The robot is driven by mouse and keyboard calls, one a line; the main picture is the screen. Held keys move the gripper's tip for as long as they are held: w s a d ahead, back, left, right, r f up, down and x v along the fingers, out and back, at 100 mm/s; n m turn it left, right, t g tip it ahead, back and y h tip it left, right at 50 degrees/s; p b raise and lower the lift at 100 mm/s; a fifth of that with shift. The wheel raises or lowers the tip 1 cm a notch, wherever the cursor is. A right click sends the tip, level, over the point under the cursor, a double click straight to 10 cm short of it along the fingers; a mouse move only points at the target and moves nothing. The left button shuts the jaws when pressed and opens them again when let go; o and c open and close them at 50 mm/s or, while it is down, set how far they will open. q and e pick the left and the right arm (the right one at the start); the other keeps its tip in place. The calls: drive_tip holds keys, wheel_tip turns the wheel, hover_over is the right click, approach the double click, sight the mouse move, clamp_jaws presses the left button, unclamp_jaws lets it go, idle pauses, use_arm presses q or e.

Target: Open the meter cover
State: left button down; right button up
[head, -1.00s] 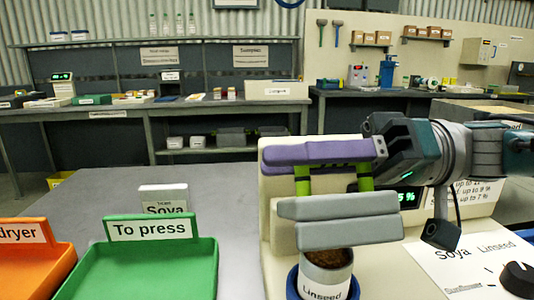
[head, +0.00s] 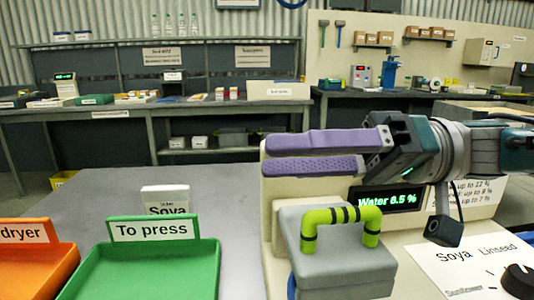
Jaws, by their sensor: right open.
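The meter (head: 268,215) is a cream housing with a lit display (head: 388,200) that reads Water and a percentage. Its grey cover (head: 340,268) is down at the front and hides the linseed cup; a bit of blue (head: 291,286) shows at its lower left. The green handle (head: 342,215) with black bands stands up on the cover. My right gripper (head: 268,156) is open and empty, its two purple fingers one above the other, pointing left. It is above and behind the handle, apart from it. My left gripper is not in view.
A green tray (head: 208,272) labelled To press and an orange tray (head: 65,262) stand at the left. A Soya sign (head: 165,193) is behind them. A printed sheet (head: 460,262) and a black knob (head: 520,280) are at the right. The grey table between is clear.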

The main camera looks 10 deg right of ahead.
drive_tip(key=shift+d, duration=0.35)
drive_tip(key=d+b, duration=0.3)
drive_tip(key=d, duration=0.6)
drive_tip(key=shift+d, duration=0.2)
